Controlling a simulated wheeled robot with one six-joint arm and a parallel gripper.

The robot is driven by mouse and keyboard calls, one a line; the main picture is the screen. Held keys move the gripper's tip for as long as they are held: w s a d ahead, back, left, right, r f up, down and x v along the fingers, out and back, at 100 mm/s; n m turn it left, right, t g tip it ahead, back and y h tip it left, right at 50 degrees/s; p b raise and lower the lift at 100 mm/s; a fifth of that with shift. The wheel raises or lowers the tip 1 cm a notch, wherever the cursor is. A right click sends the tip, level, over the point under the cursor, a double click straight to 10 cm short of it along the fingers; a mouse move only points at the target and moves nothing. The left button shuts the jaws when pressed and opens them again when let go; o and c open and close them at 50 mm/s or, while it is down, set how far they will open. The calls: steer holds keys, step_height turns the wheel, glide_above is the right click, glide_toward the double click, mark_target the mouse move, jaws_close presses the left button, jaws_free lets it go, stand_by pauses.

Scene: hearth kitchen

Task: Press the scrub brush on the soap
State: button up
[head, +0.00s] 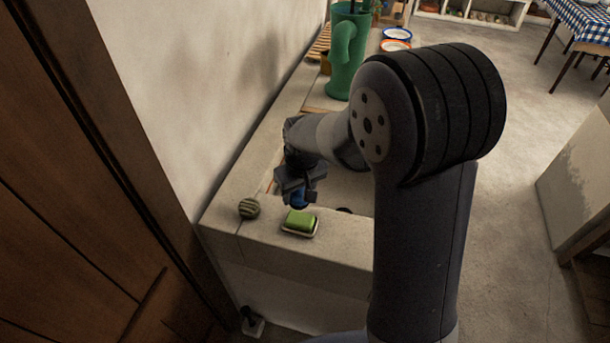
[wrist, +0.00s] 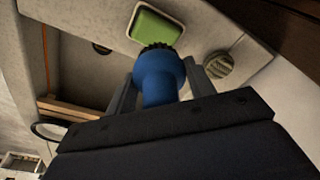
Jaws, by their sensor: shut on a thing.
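The green soap (head: 300,220) lies on a pale dish (head: 287,230) on the counter ledge. It also shows at the top of the wrist view (wrist: 155,28). My gripper (head: 299,197) is shut on the blue scrub brush (wrist: 160,75), whose dark bristles point away from the gripper. The brush is mostly hidden in the head view, where a bit of blue (head: 299,203) shows between the fingers. The brush is just behind the soap in the head view. In the wrist view its bristles appear just short of the soap; I cannot tell whether they touch.
A round striped object (head: 249,208) sits on the ledge left of the soap. A tall green pitcher (head: 346,55) and plates (head: 396,34) stand farther back on the counter. A wall runs along the left. Open floor (head: 520,130) lies to the right.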

steer(key=shift+w+f, duration=0.1)
steer(key=shift+w, duration=0.05)
steer(key=shift+f+b, duration=2.2)
steer(key=shift+f, duration=0.7)
steer(key=shift+f+b, duration=0.45)
steer(key=shift+f, duration=0.1)
steer(key=shift+r+p, duration=2.6)
steer(key=shift+r, duration=1)
steer(key=shift+f, duration=0.1)
